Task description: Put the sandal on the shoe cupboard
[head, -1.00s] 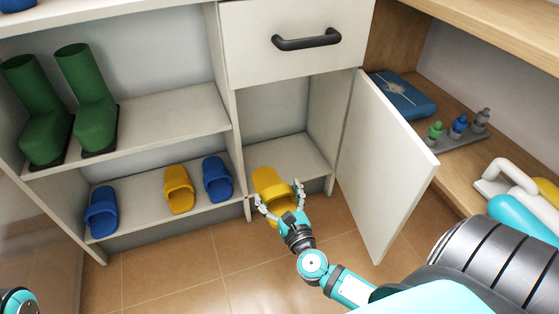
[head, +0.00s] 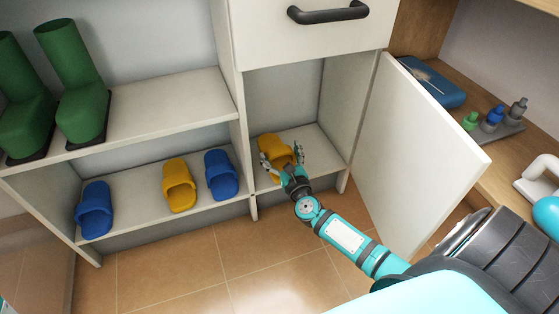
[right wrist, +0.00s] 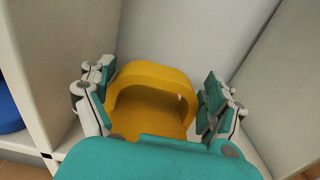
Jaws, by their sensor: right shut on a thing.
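The white shoe cupboard (head: 170,112) fills the left and middle of the head view. A yellow sandal (head: 274,147) is inside its small right compartment, over the lower shelf. My right gripper (head: 282,156) is shut on this sandal, with a finger on each side of it. The right wrist view shows the yellow sandal (right wrist: 150,76) between the fingers, its strap arch facing the camera. The palm hides its near end, so I cannot tell whether it touches the shelf. My left gripper is not in view.
The cupboard door (head: 410,160) stands open right of the compartment. A second yellow sandal (head: 180,187) and blue sandals (head: 222,174) (head: 95,210) lie on the lower left shelf. Green boots (head: 75,85) stand above. A drawer handle (head: 328,14) juts out above the compartment.

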